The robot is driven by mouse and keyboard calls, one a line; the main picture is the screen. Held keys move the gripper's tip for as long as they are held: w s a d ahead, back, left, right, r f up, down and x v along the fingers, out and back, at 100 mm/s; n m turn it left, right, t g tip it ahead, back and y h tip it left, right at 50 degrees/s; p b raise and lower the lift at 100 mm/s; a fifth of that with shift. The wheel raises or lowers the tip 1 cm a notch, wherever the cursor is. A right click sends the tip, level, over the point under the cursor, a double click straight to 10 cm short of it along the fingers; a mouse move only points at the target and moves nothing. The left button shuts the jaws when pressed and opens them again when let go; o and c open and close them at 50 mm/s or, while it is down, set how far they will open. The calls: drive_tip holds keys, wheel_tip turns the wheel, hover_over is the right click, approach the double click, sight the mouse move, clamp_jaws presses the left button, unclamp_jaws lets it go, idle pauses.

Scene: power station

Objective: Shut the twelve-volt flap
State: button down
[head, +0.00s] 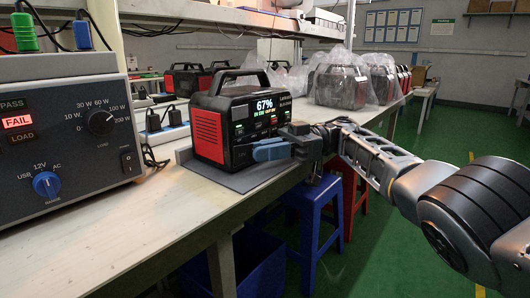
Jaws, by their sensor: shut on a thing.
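The power station (209,136), black with red sides and a top handle, stands on a grey mat (232,180) on the bench. My gripper (268,150), with blue fingers, comes in from the right and is at the lower front of the power station. The fingers are shut on the twelve-volt flap, which they hide, so its angle cannot be told. The fingers and dark gripper body also cover part of the front panel and its sockets.
A test box (70,130) with dials and a lit FAIL sign stands at the left. Power stations in clear plastic (341,88) stand farther along the bench. Blue (313,205) and red stools are below the bench edge. The near bench top is clear.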

drive_tip(key=c, duration=1.2)
unclamp_jaws()
drive_tip(key=shift+a, duration=0.1)
drive_tip(key=shift+o, duration=0.2)
drive_tip(key=shift+r+p, duration=0.35)
drive_tip(key=shift+p, duration=0.7)
drive_tip(key=t+p, duration=0.1)
drive_tip(key=p, duration=0.2)
drive_tip(key=m+t+y+p, duration=0.1)
drive_tip(key=p, duration=0.2)
drive_tip(key=shift+s+d+p, duration=0.2)
drive_tip(key=shift+s+p, duration=0.15)
drive_tip(key=shift+p, duration=0.05)
